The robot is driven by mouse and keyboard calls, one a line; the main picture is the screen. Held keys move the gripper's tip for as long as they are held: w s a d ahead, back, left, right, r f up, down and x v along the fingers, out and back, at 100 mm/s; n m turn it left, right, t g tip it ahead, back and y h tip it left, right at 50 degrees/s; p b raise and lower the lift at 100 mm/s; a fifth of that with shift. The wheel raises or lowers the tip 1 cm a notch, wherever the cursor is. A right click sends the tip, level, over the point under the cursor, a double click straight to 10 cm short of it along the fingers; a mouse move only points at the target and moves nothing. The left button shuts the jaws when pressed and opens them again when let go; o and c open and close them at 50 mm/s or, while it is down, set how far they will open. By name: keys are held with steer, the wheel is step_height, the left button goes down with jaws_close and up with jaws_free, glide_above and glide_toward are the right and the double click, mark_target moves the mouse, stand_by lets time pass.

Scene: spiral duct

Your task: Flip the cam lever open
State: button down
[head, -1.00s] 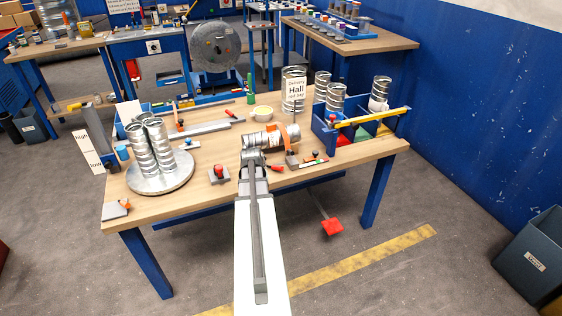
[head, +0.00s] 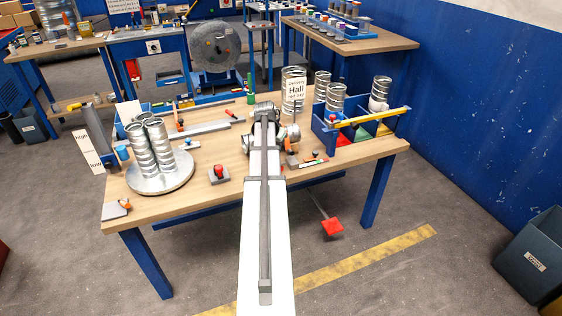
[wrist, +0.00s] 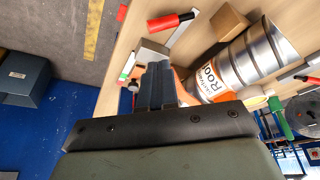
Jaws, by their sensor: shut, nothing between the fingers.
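The spiral duct lies on the workbench, mostly behind my arm in the head view (head: 293,131). It shows in the wrist view as a ribbed silver tube (wrist: 262,50) with an orange and white label. An orange part, likely of the clamp around the duct, shows in the head view (head: 288,144) beside my arm; orange also shows close behind my fingers in the wrist view. I cannot make out the cam lever apart from it. My gripper (wrist: 154,78) is shut and empty, close to the duct and orange part; contact cannot be told. My arm hides it in the head view.
A grey block (head: 292,161) and a red-handled tool (wrist: 170,22) lie nearby. A round plate (head: 178,183) with upright ducts stands left. A blue divided bin (head: 325,140) stands right, with a tall duct behind.

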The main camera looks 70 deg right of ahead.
stand_by(0.5)
steer(key=shift+x, duration=5)
steer(key=shift+m, duration=0.3)
steer(key=a+m, duration=0.1)
steer(key=m+g, duration=0.1)
steer(key=m, duration=0.1)
steer(key=shift+w+a, duration=0.1)
steer(key=shift+a, duration=0.3)
steer(key=a+m, duration=0.1)
steer(key=m+g+y, duration=0.1)
steer(key=m, duration=0.1)
steer(key=shift+w+a+m, duration=0.3)
steer(key=shift+w+a, duration=0.05)
steer(key=shift+w, duration=0.05)
steer(key=m, duration=0.1)
steer(key=w+a+m, duration=0.1)
steer(key=m+g+y, duration=0.1)
steer(key=m, duration=0.1)
steer(key=shift+w+a, duration=0.25)
steer(key=shift+a, duration=0.15)
steer(key=shift+w+a, duration=0.25)
steer(key=shift+w, duration=0.1)
